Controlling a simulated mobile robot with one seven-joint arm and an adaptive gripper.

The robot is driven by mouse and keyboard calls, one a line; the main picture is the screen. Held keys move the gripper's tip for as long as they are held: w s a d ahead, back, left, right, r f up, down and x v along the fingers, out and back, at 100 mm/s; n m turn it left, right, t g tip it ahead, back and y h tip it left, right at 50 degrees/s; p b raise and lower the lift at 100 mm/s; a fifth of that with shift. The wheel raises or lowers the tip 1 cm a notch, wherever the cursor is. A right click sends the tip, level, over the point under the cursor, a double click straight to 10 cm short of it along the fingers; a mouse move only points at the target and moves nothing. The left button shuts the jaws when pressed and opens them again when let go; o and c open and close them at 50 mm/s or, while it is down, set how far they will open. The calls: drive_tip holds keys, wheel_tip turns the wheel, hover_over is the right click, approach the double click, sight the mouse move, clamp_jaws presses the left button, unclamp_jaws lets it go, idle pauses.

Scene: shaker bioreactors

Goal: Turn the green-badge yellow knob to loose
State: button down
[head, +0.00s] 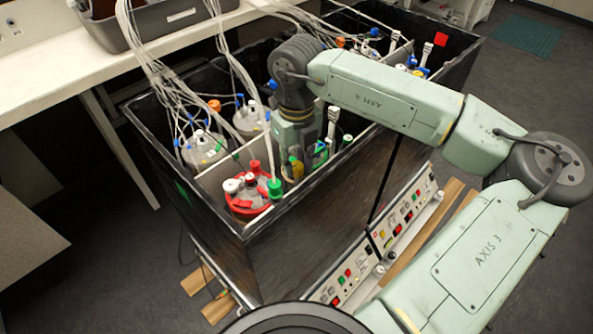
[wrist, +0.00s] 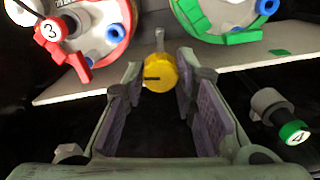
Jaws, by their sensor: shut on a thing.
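The yellow knob (wrist: 160,72) is in the middle of the wrist view, between the finger pads of my gripper (wrist: 159,80). A short dark line runs across the knob's face, roughly level, on its left part. A thin grey stem rises behind it. My gripper is shut on the knob. In the head view my gripper (head: 298,140) reaches down into the black tub, and a bit of the yellow knob (head: 297,168) shows below it. A small green patch (wrist: 280,52) lies on the pale divider to the right of the knob in the wrist view.
Vessels with a red collar (head: 247,205) and a green collar (wrist: 215,38) stand close by. A cap marked 4 (wrist: 295,133) is at right, one marked 3 (wrist: 50,31) at upper left. Tubing bundles (head: 150,60) hang over the black tub (head: 330,210). A control panel (head: 390,240) is below.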

drive_tip(key=n+b, duration=0.4)
drive_tip(key=shift+f+n, duration=0.2)
drive_tip(key=shift+n, duration=0.1)
drive_tip(key=n+b, duration=0.3)
drive_tip(key=n, duration=0.2)
drive_tip(key=shift+r, duration=0.1)
drive_tip(key=n+b, duration=0.2)
drive_tip(key=n, duration=0.3)
drive_tip(key=shift+n, duration=0.4)
drive_tip(key=n+b, duration=0.1)
drive_tip(key=n, duration=0.3)
drive_tip(key=shift+r+n, duration=0.1)
drive_tip(key=shift+n, duration=0.2)
drive_tip(key=c, duration=1.3)
unclamp_jaws()
